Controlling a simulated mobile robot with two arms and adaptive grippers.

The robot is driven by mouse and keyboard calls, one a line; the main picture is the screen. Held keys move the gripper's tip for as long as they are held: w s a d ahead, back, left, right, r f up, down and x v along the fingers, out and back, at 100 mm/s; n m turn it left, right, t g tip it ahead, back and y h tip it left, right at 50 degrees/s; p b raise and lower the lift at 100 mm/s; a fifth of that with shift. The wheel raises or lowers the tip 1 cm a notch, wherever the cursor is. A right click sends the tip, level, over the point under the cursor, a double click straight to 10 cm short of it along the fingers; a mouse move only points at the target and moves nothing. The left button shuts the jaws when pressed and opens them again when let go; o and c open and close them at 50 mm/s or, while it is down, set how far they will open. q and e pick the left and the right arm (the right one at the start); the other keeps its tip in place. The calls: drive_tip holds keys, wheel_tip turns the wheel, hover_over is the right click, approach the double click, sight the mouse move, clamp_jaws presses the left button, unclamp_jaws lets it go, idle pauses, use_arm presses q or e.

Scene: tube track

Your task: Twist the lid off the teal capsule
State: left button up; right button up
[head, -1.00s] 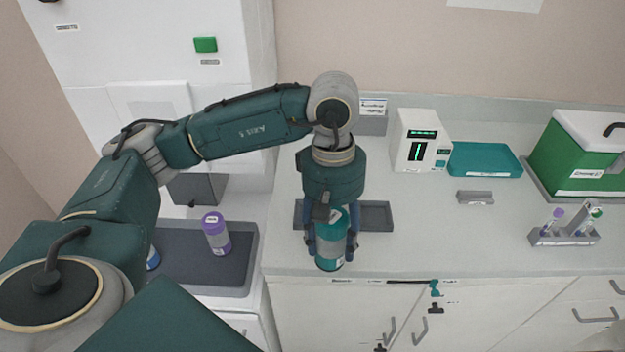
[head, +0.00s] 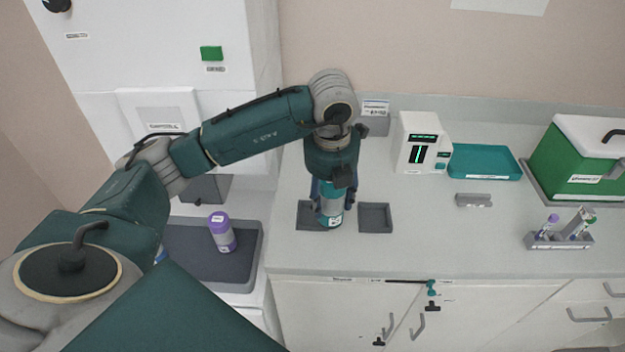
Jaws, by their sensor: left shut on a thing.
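The teal capsule (head: 331,219) is upright at the left one of two shallow grey square holders (head: 306,221) on the counter. A greyish body and a teal band with a white label show. My left gripper (head: 331,202) points down from above and is shut on the capsule, with its fingers on both sides. The gripper hides the top, so I cannot make out the lid. I cannot tell whether the capsule's base rests in the holder. My right gripper is not in view.
The right grey holder (head: 376,218) is empty. A purple-lidded capsule (head: 222,232) stands on a dark tray (head: 193,270) at left. A white device (head: 420,143), teal tray (head: 485,162), green box (head: 575,155) and tube rack (head: 560,241) stand to the right. The counter's front is clear.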

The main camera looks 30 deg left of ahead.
use_arm(q)
drive_tip(key=w+a+f+m+b, duration=0.2)
drive_tip(key=a+f+b, duration=0.1)
drive_tip(key=a, duration=0.3)
drive_tip(key=shift+w+a+f+b, duration=0.25)
drive_tip(key=shift+b, duration=0.45)
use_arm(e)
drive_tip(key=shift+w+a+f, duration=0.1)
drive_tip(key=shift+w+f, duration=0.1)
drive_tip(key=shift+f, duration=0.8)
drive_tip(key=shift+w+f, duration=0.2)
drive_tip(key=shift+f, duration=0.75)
